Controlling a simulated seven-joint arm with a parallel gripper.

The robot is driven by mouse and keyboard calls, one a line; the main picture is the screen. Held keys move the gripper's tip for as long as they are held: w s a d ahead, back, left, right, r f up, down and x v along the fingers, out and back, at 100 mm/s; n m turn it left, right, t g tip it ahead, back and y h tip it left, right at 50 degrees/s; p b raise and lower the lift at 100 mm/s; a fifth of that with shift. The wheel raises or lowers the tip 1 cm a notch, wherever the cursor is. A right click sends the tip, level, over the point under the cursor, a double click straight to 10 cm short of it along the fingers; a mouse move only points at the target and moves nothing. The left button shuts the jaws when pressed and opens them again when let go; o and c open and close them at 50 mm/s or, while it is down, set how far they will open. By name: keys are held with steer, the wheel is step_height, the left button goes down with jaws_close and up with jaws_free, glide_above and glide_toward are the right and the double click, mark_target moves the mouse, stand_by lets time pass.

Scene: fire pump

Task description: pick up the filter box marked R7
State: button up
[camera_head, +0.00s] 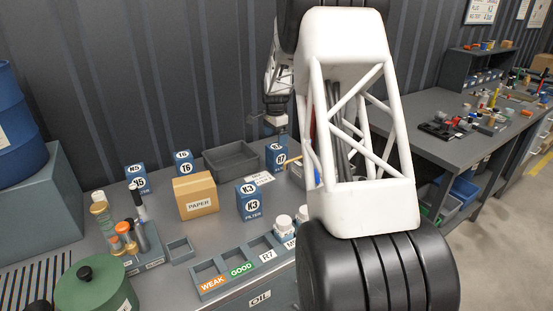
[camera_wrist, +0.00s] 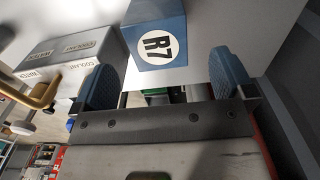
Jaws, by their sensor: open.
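The R7 filter box is blue with a white disc reading R7. In the wrist view the box (camera_wrist: 156,32) lies just ahead of the gap between my fingers, its marked face towards me, cut off by the upper edge. My gripper (camera_wrist: 165,80) is open, with one blue finger on each side and nothing between them. In the head view a blue box (camera_head: 276,156), its mark only partly readable, stands at the back of the bench. My gripper (camera_head: 275,122) is close above it, partly hidden by my arm.
Blue filter boxes marked K3 (camera_head: 251,201), T6 (camera_head: 184,162) and N5 (camera_head: 136,177) stand nearby. A paper carton (camera_head: 195,196) and a grey bin (camera_head: 231,161) are to the left. A labelled tray (camera_head: 212,286) lies in front. A grey box with coolant labels (camera_wrist: 62,50) is left of my fingers.

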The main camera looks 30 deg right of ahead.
mark_target(276, 146)
steer(key=shift+f, duration=1.1)
steer(key=shift+s+d+f, duration=0.1)
steer(key=shift+d+f, duration=0.05)
steer(key=shift+f, duration=2.4)
steer(key=shift+c, duration=0.3)
steer(key=c, duration=1.2)
steer(key=shift+r, duration=0.1)
steer(key=shift+r, duration=4.95)
